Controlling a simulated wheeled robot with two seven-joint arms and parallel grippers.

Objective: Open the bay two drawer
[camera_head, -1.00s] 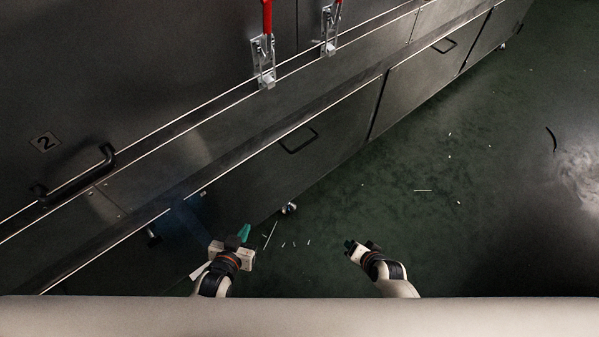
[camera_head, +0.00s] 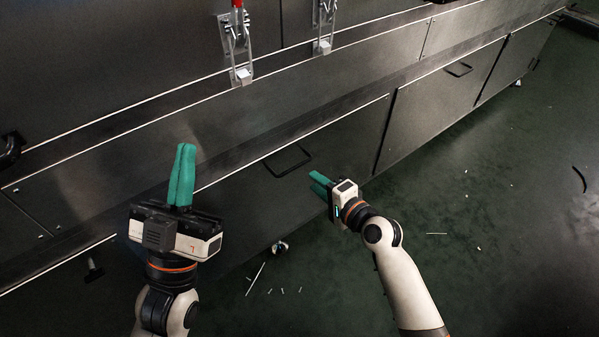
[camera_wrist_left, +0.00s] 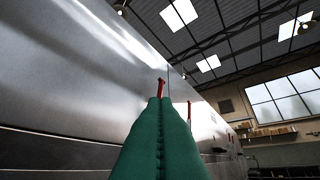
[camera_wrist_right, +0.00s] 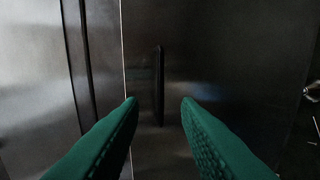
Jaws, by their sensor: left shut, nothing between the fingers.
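A dark metal drawer front (camera_head: 335,150) sits low in the long cabinet, with a black bar handle (camera_head: 288,161) near its top edge. It looks closed. No number plate is in view now. My right gripper (camera_head: 317,183) is open, just right of the handle and apart from it. In the right wrist view the handle (camera_wrist_right: 159,85) stands ahead, seen between the two spread green fingertips. My left gripper (camera_head: 185,149) is shut and empty, raised in front of the cabinet's upper ledge. Its closed green fingers (camera_wrist_left: 160,103) fill the middle of the left wrist view.
Toggle clamps (camera_head: 237,50) are fixed on the upper panel, with red grips. A second drawer front (camera_head: 440,100) with a handle lies further right. A black handle (camera_head: 10,148) shows at the left edge. The green floor (camera_head: 500,210) at the right is open, with small scraps.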

